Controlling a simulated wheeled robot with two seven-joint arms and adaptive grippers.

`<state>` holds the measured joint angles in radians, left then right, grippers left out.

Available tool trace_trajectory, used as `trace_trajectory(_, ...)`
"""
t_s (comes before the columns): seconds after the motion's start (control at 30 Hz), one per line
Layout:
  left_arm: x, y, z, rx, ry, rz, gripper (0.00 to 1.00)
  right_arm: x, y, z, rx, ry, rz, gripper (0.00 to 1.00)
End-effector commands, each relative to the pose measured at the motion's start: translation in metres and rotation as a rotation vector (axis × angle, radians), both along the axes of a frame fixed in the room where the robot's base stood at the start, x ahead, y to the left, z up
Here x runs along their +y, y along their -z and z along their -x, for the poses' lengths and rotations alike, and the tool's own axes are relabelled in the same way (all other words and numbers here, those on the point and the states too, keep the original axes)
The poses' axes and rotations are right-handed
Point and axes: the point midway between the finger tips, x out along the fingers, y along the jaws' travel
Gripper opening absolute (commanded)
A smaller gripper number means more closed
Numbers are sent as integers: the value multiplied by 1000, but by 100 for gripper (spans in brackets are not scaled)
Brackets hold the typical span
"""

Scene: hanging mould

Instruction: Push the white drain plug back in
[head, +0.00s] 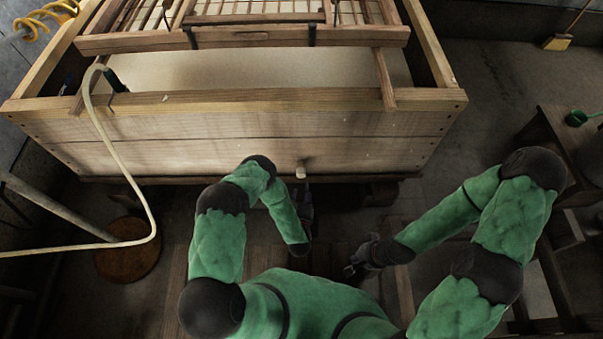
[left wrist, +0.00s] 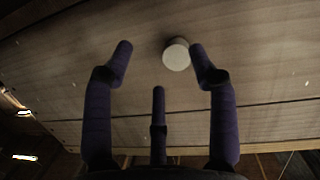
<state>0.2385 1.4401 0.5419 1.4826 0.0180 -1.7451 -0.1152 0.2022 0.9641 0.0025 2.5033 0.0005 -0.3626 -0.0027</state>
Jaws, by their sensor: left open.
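The white drain plug (head: 300,171) sticks out of the front wall of the wooden vat (head: 260,155), near the wall's lower edge. In the left wrist view the plug (left wrist: 177,54) shows as a round pale end, beside the tip of the right-hand finger. I cannot tell whether they touch. My left gripper (head: 305,190) is just below and in front of the plug in the head view. Its fingers (left wrist: 158,75) are spread with nothing between them. My right gripper (head: 352,262) is lower and to the right, apart from the vat; its fingers are dark and small.
A pale hose (head: 128,178) hangs over the vat's left side. A round wooden stool (head: 128,262) stands at the lower left. A wooden table (head: 570,140) stands at the right. A mould frame (head: 245,38) lies across the vat's top. Floor between vat and table is clear.

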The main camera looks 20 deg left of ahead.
Motion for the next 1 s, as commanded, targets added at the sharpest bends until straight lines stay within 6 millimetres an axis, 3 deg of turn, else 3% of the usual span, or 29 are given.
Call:
trace_trajectory(0.2,4,-6,14,-180,-72,-71,58,0,5,0,0,0,0,0)
trace_trajectory(0.37,6,-10,12,-218,-87,-85,58,0,7,0,-1,0,0,0)
trace_trajectory(1.0,32,-9,-79,-216,-86,-83,58,0,38,0,0,0,0,0)
